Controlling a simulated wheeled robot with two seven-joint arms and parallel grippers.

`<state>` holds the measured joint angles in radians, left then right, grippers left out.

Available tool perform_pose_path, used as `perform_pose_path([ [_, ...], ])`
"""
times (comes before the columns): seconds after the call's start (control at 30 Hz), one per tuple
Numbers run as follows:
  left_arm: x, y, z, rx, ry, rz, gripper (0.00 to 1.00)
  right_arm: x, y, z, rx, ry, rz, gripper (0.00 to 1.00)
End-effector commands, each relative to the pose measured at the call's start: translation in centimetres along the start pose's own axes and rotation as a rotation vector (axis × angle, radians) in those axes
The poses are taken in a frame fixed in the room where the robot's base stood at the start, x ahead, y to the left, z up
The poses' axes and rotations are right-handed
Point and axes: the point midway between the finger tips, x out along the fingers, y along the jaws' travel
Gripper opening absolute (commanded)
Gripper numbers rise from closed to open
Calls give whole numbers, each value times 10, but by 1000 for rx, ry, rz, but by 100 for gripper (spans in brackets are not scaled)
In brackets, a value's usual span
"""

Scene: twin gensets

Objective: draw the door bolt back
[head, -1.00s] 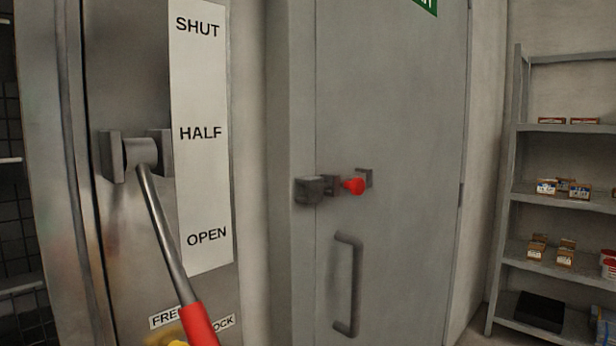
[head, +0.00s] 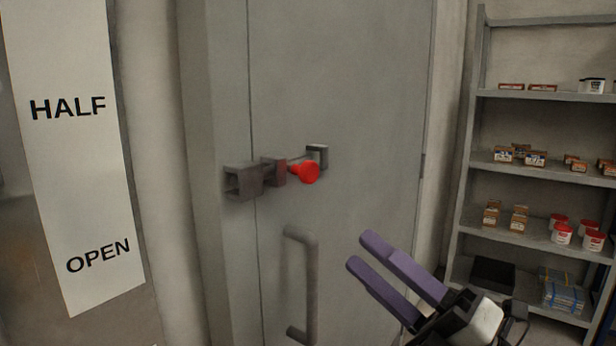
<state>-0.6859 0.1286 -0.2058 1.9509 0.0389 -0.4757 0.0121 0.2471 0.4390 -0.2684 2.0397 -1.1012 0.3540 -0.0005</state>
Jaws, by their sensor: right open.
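The door bolt is on the grey door (head: 350,90), with a round red knob (head: 306,173) between two dark brackets. The left bracket (head: 273,171) is close to the knob, and the right bracket (head: 318,155) is just beyond it. A boxy keeper (head: 243,181) sits on the frame at the door's left edge. I cannot tell whether the bar reaches into it. My right gripper (head: 364,252) has purple fingers, open and empty, below and right of the knob, apart from it. My left gripper is out of view.
A vertical pull handle (head: 306,285) stands out from the door below the bolt, left of my right gripper. A sign panel (head: 85,190) with HALF and OPEN is at left. Shelves (head: 545,96) with small boxes and tubs stand at right.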

Motion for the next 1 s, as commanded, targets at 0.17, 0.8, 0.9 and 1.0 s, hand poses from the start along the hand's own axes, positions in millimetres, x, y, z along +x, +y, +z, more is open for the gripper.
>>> perform_pose_path([
  [0.17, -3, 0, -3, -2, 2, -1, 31, 42, 62, -11, -663, 311, -44, 44],
  [0.8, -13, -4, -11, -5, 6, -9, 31, 96, 74, 26, -1242, 433, -249, 44],
  [0.9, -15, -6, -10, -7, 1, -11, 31, 112, 66, 22, -1241, 434, -250, 44],
  [1.0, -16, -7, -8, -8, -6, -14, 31, 127, 59, 19, -1243, 434, -250, 44],
])
